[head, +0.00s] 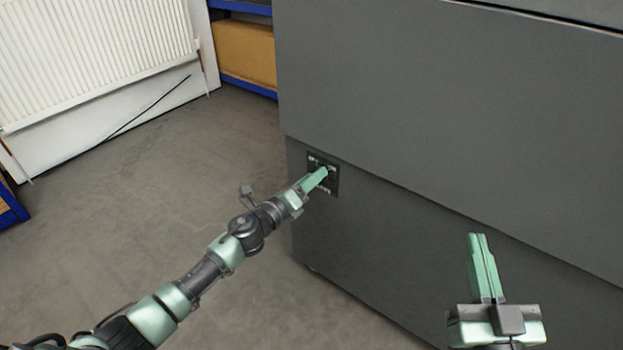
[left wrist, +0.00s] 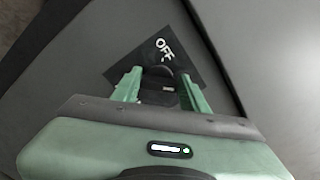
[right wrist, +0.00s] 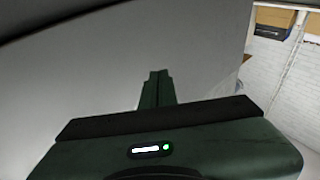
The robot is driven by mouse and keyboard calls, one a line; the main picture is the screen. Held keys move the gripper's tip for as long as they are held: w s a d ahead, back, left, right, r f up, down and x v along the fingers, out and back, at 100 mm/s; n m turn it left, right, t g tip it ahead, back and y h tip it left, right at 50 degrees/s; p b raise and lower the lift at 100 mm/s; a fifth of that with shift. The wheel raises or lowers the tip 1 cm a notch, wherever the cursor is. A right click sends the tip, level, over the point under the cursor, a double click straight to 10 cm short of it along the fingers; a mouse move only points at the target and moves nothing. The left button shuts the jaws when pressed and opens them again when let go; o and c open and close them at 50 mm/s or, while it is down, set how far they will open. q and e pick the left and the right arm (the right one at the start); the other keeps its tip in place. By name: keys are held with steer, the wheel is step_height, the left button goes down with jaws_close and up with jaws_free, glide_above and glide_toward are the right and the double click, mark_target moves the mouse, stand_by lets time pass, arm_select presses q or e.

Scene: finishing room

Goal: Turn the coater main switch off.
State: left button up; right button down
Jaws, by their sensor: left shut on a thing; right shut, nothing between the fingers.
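The coater (head: 440,110) is a large dark grey cabinet filling the right of the head view. Its main switch plate (head: 332,187) is a small black panel with white lettering near the cabinet's left edge. In the left wrist view the plate (left wrist: 190,72) shows the word OFF above a dark rotary knob (left wrist: 160,84). My left gripper (head: 321,174) is at the plate, its green fingers on both sides of the knob and shut on it. The fingers hide most of the knob in the head view. My right gripper (head: 476,238) is shut and empty in front of the cabinet.
A white radiator (head: 90,60) is on the wall at the upper left. A blue shelf with a cardboard box (head: 246,52) stands behind the cabinet's left side. Bare grey floor (head: 130,200) lies open to the left of the cabinet.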

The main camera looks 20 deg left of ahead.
steer(key=s+d+f+g+h+p, duration=0.1)
steer(key=s+d+f+g+p, duration=0.1)
steer(key=f+g, duration=0.35)
steer(key=s+d+f+g+h+p, duration=0.1)
steer(key=s+f+g+h+p, duration=0.15)
steer(key=f, duration=0.65)
arm_select(q)
steer(key=shift+f+n+p, duration=0.15)
steer(key=shift+n+p, duration=0.4)
steer(key=shift+n, duration=2.4)
steer(key=shift+f+n+p, duration=0.15)
steer(key=shift+n+p, duration=0.45)
steer(key=shift+n, duration=2.3)
steer(key=shift+f+n+p, duration=0.15)
steer(key=shift+n+p, duration=0.4)
steer(key=shift+n, duration=2.4)
arm_select(e)
steer(key=s+d+f+g, duration=0.2)
steer(key=s+g, duration=0.2)
steer(key=s, duration=0.2)
steer(key=s+d+f+g+h, duration=0.1)
steer(key=s+d+f+g, duration=0.1)
steer(key=s, duration=0.4)
steer(key=shift+s+d+f+m+g, duration=0.35)
steer(key=shift+f+g, duration=0.35)
steer(key=shift+g, duration=0.6)
arm_select(q)
steer(key=shift+f, duration=0.1)
